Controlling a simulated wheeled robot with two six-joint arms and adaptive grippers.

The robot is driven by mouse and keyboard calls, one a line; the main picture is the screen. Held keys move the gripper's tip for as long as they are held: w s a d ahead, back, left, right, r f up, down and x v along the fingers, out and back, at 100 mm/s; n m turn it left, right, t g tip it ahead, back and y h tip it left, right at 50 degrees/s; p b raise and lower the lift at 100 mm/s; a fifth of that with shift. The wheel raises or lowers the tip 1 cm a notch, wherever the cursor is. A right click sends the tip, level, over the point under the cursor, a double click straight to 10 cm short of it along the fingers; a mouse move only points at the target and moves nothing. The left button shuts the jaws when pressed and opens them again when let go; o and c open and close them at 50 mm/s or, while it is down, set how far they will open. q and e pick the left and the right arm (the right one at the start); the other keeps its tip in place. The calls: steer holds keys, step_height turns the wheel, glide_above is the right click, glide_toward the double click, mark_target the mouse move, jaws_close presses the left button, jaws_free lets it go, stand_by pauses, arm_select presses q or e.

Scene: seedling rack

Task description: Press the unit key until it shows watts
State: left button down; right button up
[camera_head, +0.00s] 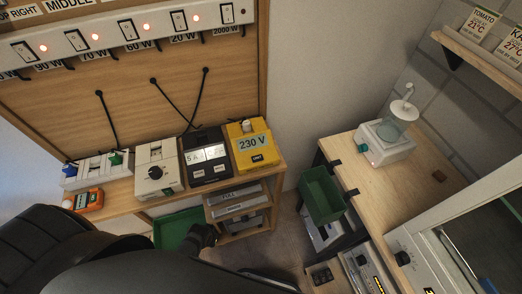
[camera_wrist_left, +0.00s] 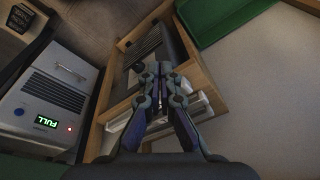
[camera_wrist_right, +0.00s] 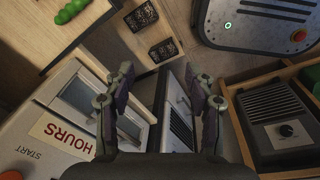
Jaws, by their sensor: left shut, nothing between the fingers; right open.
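A yellow meter (camera_head: 243,158) stands at the right end of the wooden shelf. Its display (camera_head: 251,142) reads 230 V, and a small dark key (camera_head: 257,158) with lettering too small to read sits below it. A black device (camera_head: 197,167) with a lit display stands just left of it; its reading starts with 5 A. My left gripper (camera_head: 207,232) is below and in front of the shelf, apart from the meter; in the left wrist view (camera_wrist_left: 162,68) it is shut and empty. My right gripper (camera_wrist_right: 160,85) is open and empty in the right wrist view.
A white dial device (camera_head: 142,177) and an orange meter (camera_head: 90,200) stand further left on the shelf. A switched power strip (camera_head: 105,38) runs above, with hanging black cables. A green bin (camera_head: 315,203) hangs at the right bench (camera_head: 405,181).

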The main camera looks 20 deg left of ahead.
arm_select(q)
steer(key=w+d+r+t+p, duration=0.1)
steer(key=w+r+p, duration=0.15)
steer(key=r, duration=0.85)
steer(key=w+d+r+h+p, duration=0.15)
steer(key=w+r, duration=0.25)
steer(key=r, duration=0.7)
steer(key=w+d+r+t+y+p, duration=0.1)
steer(key=w+d+r+p, duration=0.15)
steer(key=r, duration=0.75)
steer(key=w+d+r+t+h, duration=0.1)
steer(key=w+d+r+h, duration=0.2)
steer(key=w+r, duration=0.2)
steer(key=w+d+r+t+h, duration=0.1)
steer(key=w+d+r+h, duration=0.2)
steer(key=w, duration=0.7)
steer(key=shift+w+d+r+n+t+h+p, duration=0.2)
steer(key=shift+d+r+n+t+h+p, duration=0.15)
steer(key=shift+r, duration=0.5)
arm_select(e)
step_height(320, 180, up, 8)
steer(key=s, duration=0.1)
steer(key=shift+a, duration=0.4)
arm_select(q)
steer(key=shift+f, duration=0.1)
arm_select(e)
steer(key=shift+f, duration=0.1)
